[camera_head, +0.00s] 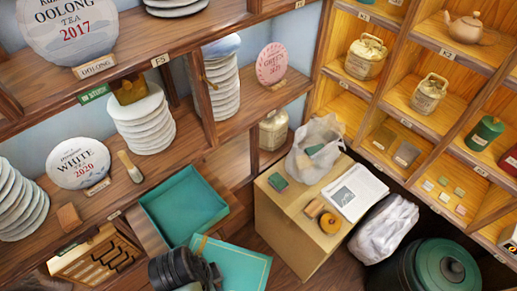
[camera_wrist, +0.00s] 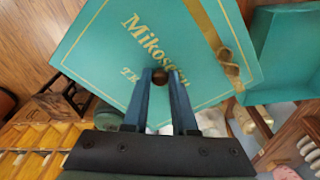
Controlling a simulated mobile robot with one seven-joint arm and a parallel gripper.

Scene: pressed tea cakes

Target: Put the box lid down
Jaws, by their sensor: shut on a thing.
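The teal box lid (camera_head: 238,265) has a gold ribbon and hangs at the bottom middle of the head view. In the wrist view the lid (camera_wrist: 110,40) fills the top middle, with gold lettering and a small dark round knob (camera_wrist: 168,75). My gripper (camera_wrist: 166,82) is shut on that knob. In the head view my dark gripper (camera_head: 213,276) overlaps the lid's lower left part. The open, empty teal box (camera_head: 184,206) sits left of and behind the lid. It also shows in the wrist view (camera_wrist: 287,50), at the right.
A wooden rack (camera_head: 95,262) lies left of the box. Shelves with stacked tea cakes (camera_head: 145,118) stand behind it. A crate (camera_head: 300,235) bearing a book (camera_head: 357,192), a tape roll (camera_head: 329,222) and a bag stands to the right. A green bin (camera_head: 440,268) stands at lower right.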

